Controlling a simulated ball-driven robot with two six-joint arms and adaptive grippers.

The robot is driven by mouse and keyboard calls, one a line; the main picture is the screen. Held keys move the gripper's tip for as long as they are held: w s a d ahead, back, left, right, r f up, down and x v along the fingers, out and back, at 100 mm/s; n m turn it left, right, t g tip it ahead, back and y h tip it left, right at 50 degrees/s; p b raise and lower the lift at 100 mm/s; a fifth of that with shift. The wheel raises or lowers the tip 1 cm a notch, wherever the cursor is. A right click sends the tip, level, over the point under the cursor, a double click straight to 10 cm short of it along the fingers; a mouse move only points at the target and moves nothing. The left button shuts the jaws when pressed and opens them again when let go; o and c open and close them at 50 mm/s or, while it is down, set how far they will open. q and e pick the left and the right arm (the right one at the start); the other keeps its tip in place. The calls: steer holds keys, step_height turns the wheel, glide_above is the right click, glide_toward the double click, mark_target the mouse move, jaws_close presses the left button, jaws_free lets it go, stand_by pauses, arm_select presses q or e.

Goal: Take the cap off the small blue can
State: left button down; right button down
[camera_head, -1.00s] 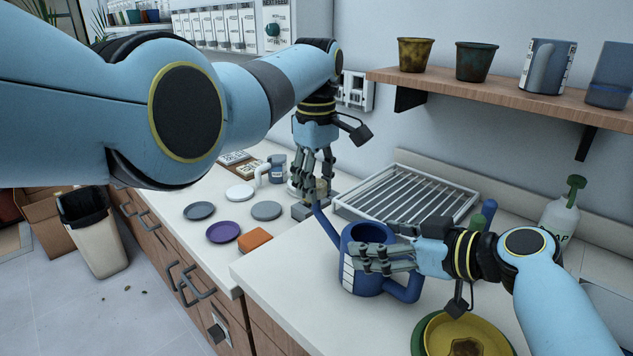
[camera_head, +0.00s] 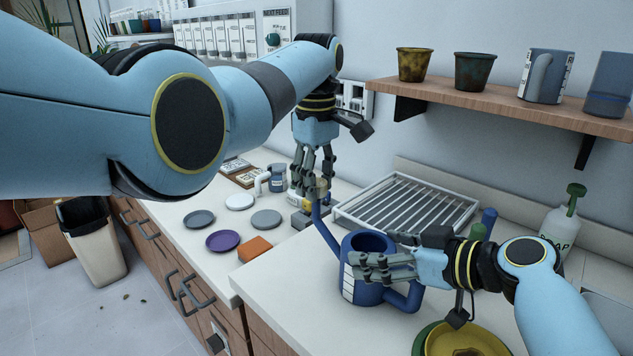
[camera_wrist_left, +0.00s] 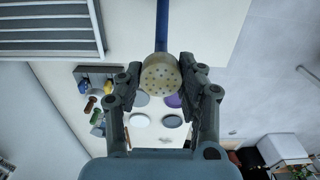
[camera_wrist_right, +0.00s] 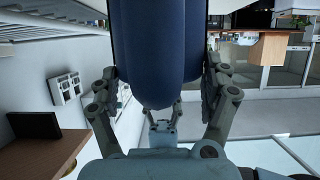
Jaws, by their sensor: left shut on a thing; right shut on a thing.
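The small blue can (camera_head: 354,283) is a watering can with a long spout, near the counter's front edge in the head view. My right gripper (camera_head: 362,266) is shut on its body from the right; the blue body (camera_wrist_right: 150,40) also fills the top of the right wrist view. The cap is a cream, perforated round rose (camera_wrist_left: 160,76) at the spout's (camera_wrist_left: 162,25) end. My left gripper (camera_wrist_left: 161,85) is shut on it from above, with fingers on both sides.
A drying rack (camera_head: 408,209) stands behind the can. A soap bottle (camera_head: 560,222) and a yellow plate (camera_head: 492,340) are at the right. Flat discs, including a purple one (camera_head: 222,241), and an orange block (camera_head: 255,249) lie to the left. A shelf (camera_head: 500,98) runs above.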

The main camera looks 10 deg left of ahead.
arm_select(q)
steer(key=shift+r, duration=2.05)
arm_select(e)
steer(key=shift+s+f, duration=0.1)
jaws_free()
arm_select(q)
steer(key=shift+f, duration=0.15)
arm_select(e)
steer(key=v, duration=1.2)
